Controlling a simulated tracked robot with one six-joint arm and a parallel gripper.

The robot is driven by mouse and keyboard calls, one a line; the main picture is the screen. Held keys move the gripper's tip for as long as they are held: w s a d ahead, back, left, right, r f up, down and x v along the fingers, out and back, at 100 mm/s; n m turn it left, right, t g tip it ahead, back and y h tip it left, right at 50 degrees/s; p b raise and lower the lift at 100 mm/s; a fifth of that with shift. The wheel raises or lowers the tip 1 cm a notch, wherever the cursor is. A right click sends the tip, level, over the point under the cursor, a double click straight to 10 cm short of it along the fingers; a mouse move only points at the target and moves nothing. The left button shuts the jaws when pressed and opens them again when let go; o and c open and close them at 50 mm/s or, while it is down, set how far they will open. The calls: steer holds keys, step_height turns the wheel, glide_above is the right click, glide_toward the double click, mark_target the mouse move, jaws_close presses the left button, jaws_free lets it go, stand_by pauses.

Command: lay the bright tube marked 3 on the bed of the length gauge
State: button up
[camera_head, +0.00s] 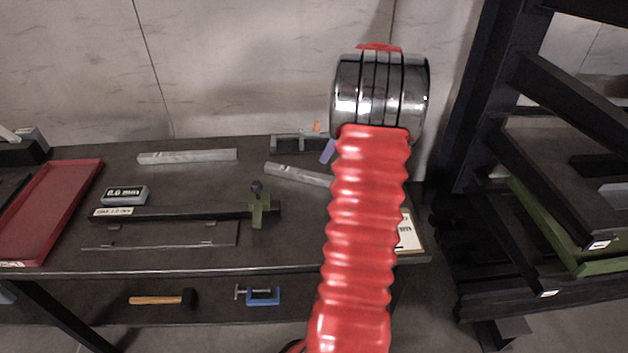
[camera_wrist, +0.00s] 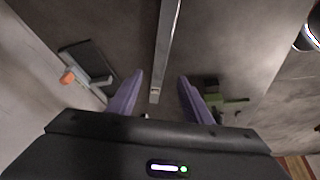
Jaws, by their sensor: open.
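Two bright grey tubes lie on the table in the head view: one (camera_head: 187,156) at the back left and one (camera_head: 285,172) in the middle, its right end hidden behind my arm. Their marks are too small to read. The length gauge has a dark bar (camera_head: 175,214), a green slider (camera_head: 262,210) and a flat plate (camera_head: 160,236) in front. My gripper (camera_wrist: 160,76) is open in the wrist view, with purple fingers on either side of a tube (camera_wrist: 166,40). I cannot tell its height above the tube. One finger shows beside my arm in the head view.
A small display box (camera_head: 125,195) stands behind the gauge bar. A red tray (camera_head: 50,205) lies at the left. A grey fixture with an orange knob (camera_head: 316,127) is at the back. A dark rack (camera_head: 520,170) stands right of the table. A hammer and blue clamp (camera_head: 262,297) lie below.

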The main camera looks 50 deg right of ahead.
glide_above(316, 175)
steer(key=s, duration=0.2)
steer(key=f, duration=0.6)
steer(key=shift+w+d, duration=0.1)
steer(key=shift+d, duration=0.15)
steer(key=shift+s+x, duration=0.15)
steer(key=shift+x, duration=1.15)
steer(key=shift+s+x, duration=0.15)
steer(key=shift+x, duration=1.15)
steer(key=shift+f, duration=0.1)
steer(key=shift+c, duration=0.2)
jaws_close()
steer(key=shift+d, duration=0.1)
